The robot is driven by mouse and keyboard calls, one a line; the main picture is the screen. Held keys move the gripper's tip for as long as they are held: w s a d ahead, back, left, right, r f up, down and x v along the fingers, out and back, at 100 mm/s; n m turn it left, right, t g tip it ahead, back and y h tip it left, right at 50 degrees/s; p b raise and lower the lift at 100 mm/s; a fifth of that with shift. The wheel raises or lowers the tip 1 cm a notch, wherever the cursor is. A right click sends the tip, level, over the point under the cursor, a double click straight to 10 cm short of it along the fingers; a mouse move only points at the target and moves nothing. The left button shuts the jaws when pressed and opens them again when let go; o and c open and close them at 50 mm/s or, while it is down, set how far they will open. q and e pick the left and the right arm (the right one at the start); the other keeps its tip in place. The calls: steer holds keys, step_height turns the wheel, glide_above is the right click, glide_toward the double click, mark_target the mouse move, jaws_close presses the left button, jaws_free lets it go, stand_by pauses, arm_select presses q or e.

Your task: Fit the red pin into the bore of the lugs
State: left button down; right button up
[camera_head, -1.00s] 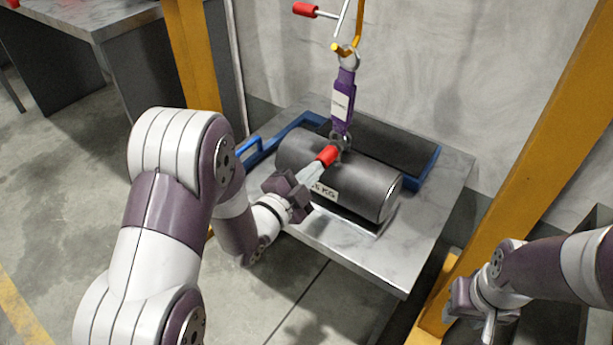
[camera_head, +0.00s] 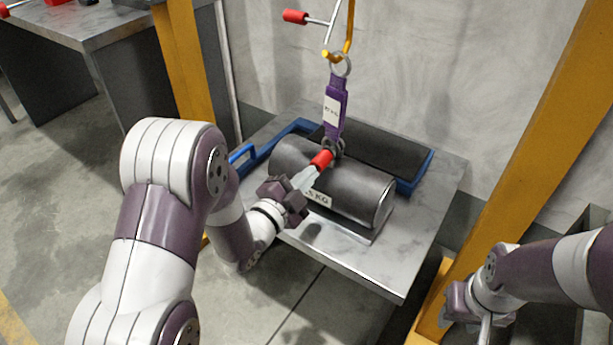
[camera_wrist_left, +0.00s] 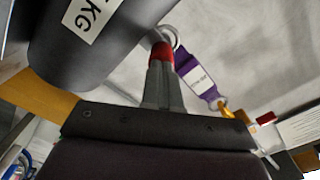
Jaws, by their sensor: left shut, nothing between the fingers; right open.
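The red pin (camera_head: 321,159) points at the grey lugs (camera_head: 338,147) on top of the dark barrel (camera_head: 345,190), below the purple strap (camera_head: 335,108). Its red part shows on the near side of the lugs; how deep it sits in the bore is hidden. My left gripper (camera_head: 313,170) is shut with nothing between its fingers, its tips right at the red pin's near end. In the left wrist view the red pin (camera_wrist_left: 161,54) shows just beyond the fingertips (camera_wrist_left: 161,68), beside a grey ring (camera_wrist_left: 176,38). My right gripper (camera_head: 484,318) is open and empty at lower right.
A yellow hook (camera_head: 348,40) holds the strap. Yellow posts (camera_head: 535,150) stand on both sides. The table's front right is clear.

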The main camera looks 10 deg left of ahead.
arm_select(q)
steer(key=p+v, duration=0.2)
steer(key=v, duration=1.3)
